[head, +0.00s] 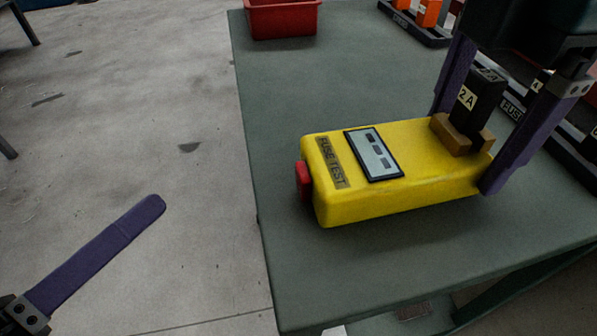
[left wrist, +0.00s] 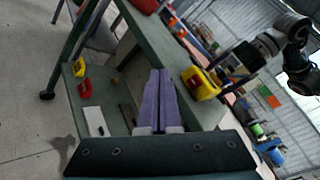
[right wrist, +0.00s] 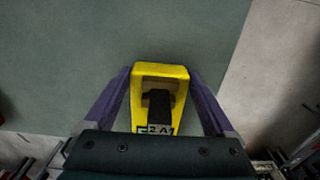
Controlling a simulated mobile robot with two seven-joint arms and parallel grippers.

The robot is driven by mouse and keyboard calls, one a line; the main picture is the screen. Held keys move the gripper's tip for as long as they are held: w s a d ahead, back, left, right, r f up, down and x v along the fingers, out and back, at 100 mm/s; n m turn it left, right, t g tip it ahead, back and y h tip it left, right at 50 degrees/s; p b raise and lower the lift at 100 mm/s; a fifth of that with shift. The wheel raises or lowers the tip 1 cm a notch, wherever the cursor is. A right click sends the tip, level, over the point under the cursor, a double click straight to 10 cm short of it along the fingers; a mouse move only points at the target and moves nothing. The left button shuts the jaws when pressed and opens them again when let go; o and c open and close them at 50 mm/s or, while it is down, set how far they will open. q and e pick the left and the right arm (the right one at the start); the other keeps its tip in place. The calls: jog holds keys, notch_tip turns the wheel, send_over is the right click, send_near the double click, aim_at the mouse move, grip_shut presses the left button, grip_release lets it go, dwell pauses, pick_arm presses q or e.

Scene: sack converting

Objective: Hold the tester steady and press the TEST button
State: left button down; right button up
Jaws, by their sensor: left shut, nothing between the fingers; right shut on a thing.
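The yellow fuse tester (head: 400,200) lies on the green bench near its left edge. It has a FUSE TEST label, a small display (head: 373,154) and a red button (head: 303,180) on its left end. A black 2 A fuse (head: 485,105) stands in its brown socket (head: 462,138). My right gripper (head: 464,148) is shut on the tester's right end, one finger on each side; the right wrist view shows this tester (right wrist: 160,72) between the fingers. My left gripper (head: 160,204) is shut and empty, left of the bench and apart from the button. Its closed fingers (left wrist: 161,72) show in the left wrist view.
A red bin (head: 283,18) stands at the bench's far left corner. Black racks with orange blocks (head: 428,12) are at the back, and a labelled black rack (head: 512,105) is behind my right gripper. The bench between bin and tester is clear. Open floor lies left of the bench.

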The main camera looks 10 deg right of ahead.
aim_at(261, 218)
pick_arm(q)
jog(key=d, duration=0.8)
jog(key=shift+d, duration=0.4)
dwell(1.7)
jog(key=shift+d, duration=0.45)
jog(key=shift+d, duration=0.45)
dwell(0.8)
jog(key=shift+a, duration=0.9)
jog(key=shift+a, duration=2.5)
